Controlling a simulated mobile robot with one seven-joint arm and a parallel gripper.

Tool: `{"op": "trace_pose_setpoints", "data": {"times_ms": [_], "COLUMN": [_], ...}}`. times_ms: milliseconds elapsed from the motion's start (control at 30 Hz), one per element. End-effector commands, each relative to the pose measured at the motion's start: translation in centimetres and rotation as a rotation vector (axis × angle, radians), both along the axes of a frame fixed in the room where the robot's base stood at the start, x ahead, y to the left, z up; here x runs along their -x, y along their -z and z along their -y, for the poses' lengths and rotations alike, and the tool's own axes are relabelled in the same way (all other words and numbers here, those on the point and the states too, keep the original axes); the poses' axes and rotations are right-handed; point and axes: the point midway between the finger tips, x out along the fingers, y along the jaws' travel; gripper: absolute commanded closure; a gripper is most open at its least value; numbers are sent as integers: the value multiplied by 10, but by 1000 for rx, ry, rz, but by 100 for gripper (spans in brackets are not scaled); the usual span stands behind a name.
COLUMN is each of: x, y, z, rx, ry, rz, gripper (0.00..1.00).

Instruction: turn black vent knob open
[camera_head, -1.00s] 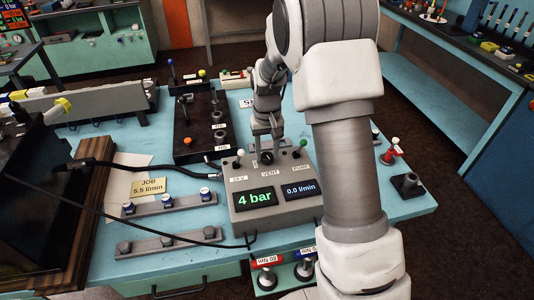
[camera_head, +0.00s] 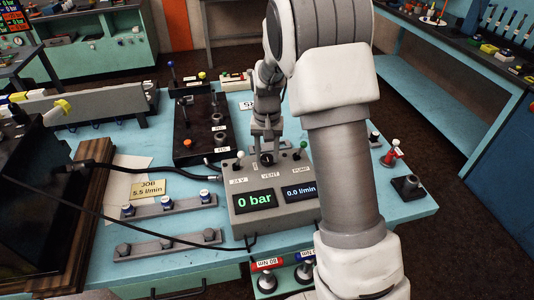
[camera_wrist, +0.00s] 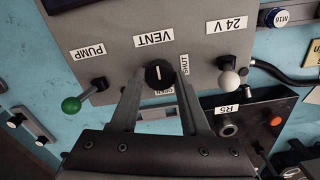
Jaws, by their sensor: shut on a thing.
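The black vent knob (camera_wrist: 158,74) sits on the grey control box (camera_head: 240,215), under the VENT label in the wrist view. Its white mark runs up and down in that view, in line with the partly covered OPEN label (camera_wrist: 157,92); the SHUT label (camera_wrist: 185,65) lies to its right. My gripper (camera_wrist: 158,78) is shut on the knob, one finger on each side. In the head view my gripper (camera_head: 266,147) comes down on the knob (camera_head: 266,158) from behind. The pressure display (camera_head: 254,200) reads 0 bar; the flow display (camera_head: 300,191) reads 0.0 l/min.
A green-tipped PUMP lever (camera_wrist: 71,104) and a white-tipped 24 V lever (camera_wrist: 229,80) stand on either side of the knob. A black valve block (camera_head: 200,130) with levers is behind the box. A black hose (camera_head: 130,168) lies to the left.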

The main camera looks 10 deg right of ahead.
Motion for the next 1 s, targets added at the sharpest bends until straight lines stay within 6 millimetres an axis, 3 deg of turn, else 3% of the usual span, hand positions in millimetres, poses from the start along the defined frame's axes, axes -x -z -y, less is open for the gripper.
{"op": "trace_pose_setpoints", "data": {"times_ms": [33, 200, 567, 767, 1000], "x": [-1, 0, 0, -1, -1], "y": [-1, -1, -6, -40, -100], "z": [0, 0, 0, 0, 0], "rx": [0, -1, -1, 0, 0], "ry": [3, 1, 0, 0, 0], "rz": [2, 1, 1, 6, 6], "gripper": [51, 24, 24, 24, 24]}}
